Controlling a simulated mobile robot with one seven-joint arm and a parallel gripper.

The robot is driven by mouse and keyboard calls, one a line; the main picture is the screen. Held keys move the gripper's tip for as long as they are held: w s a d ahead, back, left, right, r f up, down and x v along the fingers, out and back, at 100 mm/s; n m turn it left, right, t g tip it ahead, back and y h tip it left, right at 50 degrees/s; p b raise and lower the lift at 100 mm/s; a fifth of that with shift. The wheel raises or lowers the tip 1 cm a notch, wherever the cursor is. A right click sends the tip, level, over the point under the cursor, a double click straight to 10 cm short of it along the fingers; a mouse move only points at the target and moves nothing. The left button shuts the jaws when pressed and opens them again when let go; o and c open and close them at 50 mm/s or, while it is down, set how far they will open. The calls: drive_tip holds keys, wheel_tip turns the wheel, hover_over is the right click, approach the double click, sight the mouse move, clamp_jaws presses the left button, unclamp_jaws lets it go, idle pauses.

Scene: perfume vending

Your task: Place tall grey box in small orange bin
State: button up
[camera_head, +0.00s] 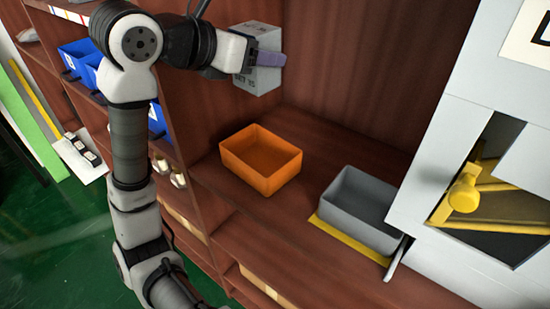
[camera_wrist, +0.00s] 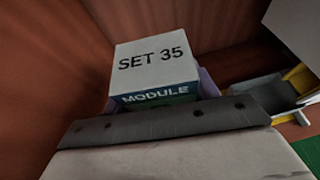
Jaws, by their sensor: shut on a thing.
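A tall grey box (camera_head: 258,80) with dark print is held in my gripper (camera_head: 262,58), above the shelf and close to the wooden back wall. The part of the bin's inside that shows is empty. The bin cannot be made out in the wrist view.
A grey bin (camera_head: 360,209) stands right of the orange bin, beside a yellow strip (camera_head: 350,240). A white machine (camera_head: 450,150) with a yellow knob is at the far right. Blue bins (camera_head: 82,62) sit on shelves at the left. Bare shelf (camera_head: 310,145) lies behind the orange bin.

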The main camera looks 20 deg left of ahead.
wheel_tip(320, 180, down, 20)
drive_tip(key=shift+r, duration=0.1)
idle(0.5)
drive_tip(key=o, duration=1.1)
